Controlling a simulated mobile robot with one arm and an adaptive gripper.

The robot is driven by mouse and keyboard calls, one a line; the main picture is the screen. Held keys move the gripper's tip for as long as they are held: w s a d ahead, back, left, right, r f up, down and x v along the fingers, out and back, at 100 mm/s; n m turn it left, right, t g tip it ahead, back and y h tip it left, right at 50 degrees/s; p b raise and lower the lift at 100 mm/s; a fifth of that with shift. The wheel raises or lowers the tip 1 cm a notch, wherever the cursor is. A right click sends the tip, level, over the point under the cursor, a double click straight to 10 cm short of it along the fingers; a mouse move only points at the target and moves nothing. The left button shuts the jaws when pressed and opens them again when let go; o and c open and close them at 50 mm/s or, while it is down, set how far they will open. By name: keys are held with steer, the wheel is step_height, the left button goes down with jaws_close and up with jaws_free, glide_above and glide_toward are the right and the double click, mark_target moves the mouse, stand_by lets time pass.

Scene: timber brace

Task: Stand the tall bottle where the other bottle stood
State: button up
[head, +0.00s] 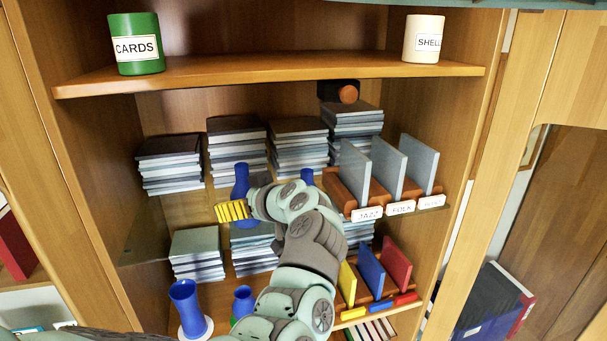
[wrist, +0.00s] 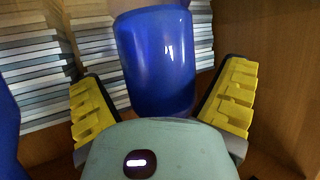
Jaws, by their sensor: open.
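A blue bottle (head: 241,180) stands on the middle shelf, just behind the yellow fingers of my gripper (head: 232,211). Another blue bottle (head: 307,176) shows partly beyond my arm. In the wrist view a glossy blue bottle (wrist: 157,62) is between the spread fingers of my gripper (wrist: 162,104), with a gap on each side. A second blue thing (wrist: 8,130) shows at the left edge there. Lower down, a tall flared blue bottle (head: 187,308) stands on a white disc (head: 207,327), beside a shorter blue one (head: 243,301).
Grey stacks (head: 170,163) line the back of the middle shelf. Upright panels (head: 387,165) in an orange rack stand at the right, close to my arm. Above, the top shelf (head: 270,68) holds a green CARDS pot (head: 136,45) and a cream pot (head: 423,38).

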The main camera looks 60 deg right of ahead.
steer(key=shift+r+p, duration=0.2)
steer(key=shift+p, duration=0.1)
steer(key=shift+s+b, duration=0.3)
steer(key=b+v, duration=0.7)
steer(key=v, duration=0.4)
steer(key=shift+s+r, duration=0.2)
steer(key=shift+r, duration=0.05)
steer(key=shift+a, duration=0.15)
